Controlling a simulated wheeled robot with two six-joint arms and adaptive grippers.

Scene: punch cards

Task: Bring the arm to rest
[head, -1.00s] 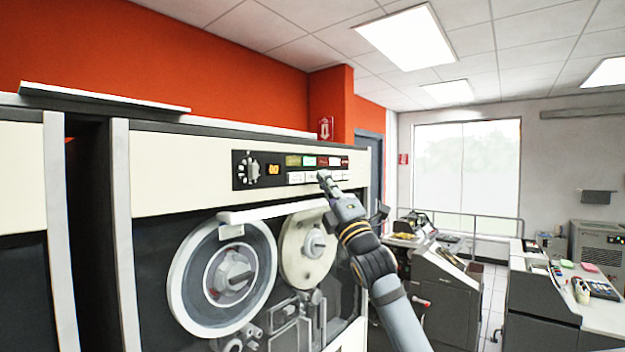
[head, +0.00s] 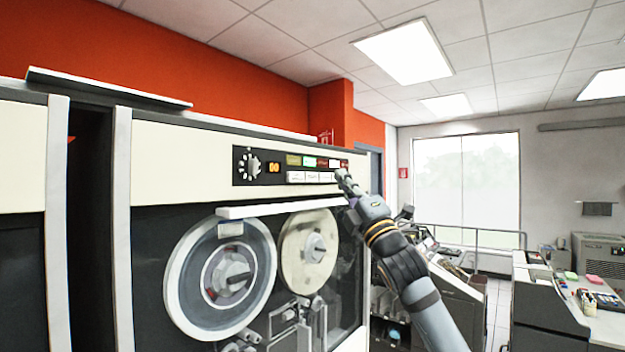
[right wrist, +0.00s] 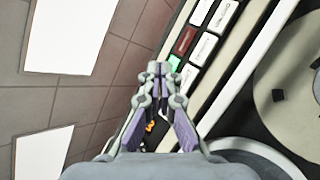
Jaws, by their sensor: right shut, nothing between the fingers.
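My right gripper (head: 343,178) is shut and empty. In the head view it is raised in front of the right end of the control panel (head: 262,181) on the tape drive. In the right wrist view, the shut fingers (right wrist: 160,70) show against the panel's buttons and the wall and ceiling behind. I cannot tell the exact gap between the fingertips and the panel. My right arm (head: 398,258) reaches up from the lower right of the head view. My left gripper is not in view.
The tape drive cabinet (head: 170,170) with two reels, the left one (head: 200,300) larger, stands close on the left. Desks with equipment (head: 590,320) stand at the right. A railing (head: 500,235) runs before the window (head: 468,185). Open floor shows between the desks.

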